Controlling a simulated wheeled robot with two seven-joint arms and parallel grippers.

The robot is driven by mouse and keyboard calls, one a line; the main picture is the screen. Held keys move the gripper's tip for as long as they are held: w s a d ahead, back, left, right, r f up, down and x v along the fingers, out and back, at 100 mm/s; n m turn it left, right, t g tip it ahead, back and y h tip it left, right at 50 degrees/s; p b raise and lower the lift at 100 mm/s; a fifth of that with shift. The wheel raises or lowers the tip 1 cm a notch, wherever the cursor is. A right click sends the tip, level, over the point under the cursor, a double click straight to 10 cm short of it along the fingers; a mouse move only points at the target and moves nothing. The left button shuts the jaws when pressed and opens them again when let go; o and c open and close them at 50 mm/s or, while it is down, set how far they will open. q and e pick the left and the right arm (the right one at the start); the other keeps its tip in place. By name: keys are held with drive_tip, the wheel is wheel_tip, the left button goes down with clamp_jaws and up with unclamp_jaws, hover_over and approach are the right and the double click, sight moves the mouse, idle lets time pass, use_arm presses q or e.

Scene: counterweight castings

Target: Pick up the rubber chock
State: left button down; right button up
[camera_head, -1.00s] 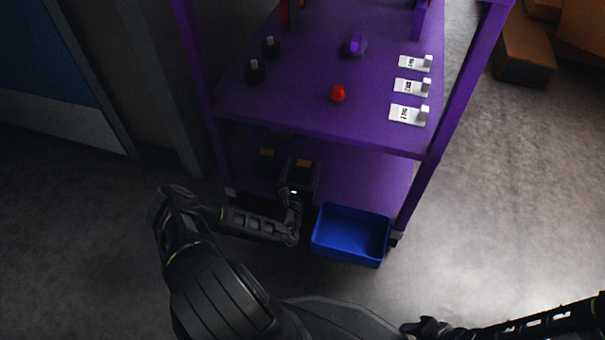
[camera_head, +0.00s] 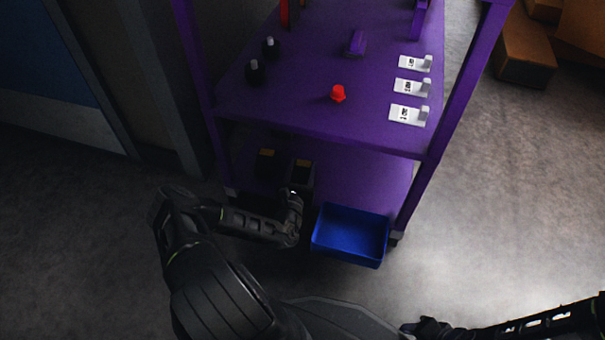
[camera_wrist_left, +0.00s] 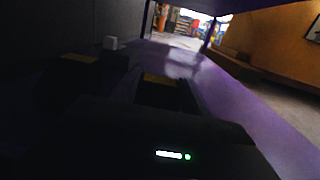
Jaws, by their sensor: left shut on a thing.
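A black block with an orange-yellow top (camera_head: 302,164), which looks like the rubber chock, is on the cart's lower shelf; its yellow top also shows in the left wrist view (camera_wrist_left: 160,79). A similar dark block (camera_head: 267,155) stands to its left. My left gripper (camera_head: 299,184) reaches in over the shelf's front edge and is shut on the nearer block.
The purple cart's upper shelf (camera_head: 300,105) overhangs the lower one and holds a red knob-like piece (camera_head: 338,93), a purple piece (camera_head: 356,43), dark bottle-like pieces and white labelled pieces. A blue bin (camera_head: 350,235) is right of my left gripper. Brown boxes (camera_head: 525,55) stand far right.

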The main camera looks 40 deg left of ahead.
sight(303, 168)
use_arm(q)
drive_tip(key=shift+r, duration=0.1)
wheel_tip(303, 168, up, 10)
drive_tip(key=p, duration=0.6)
idle(0.5)
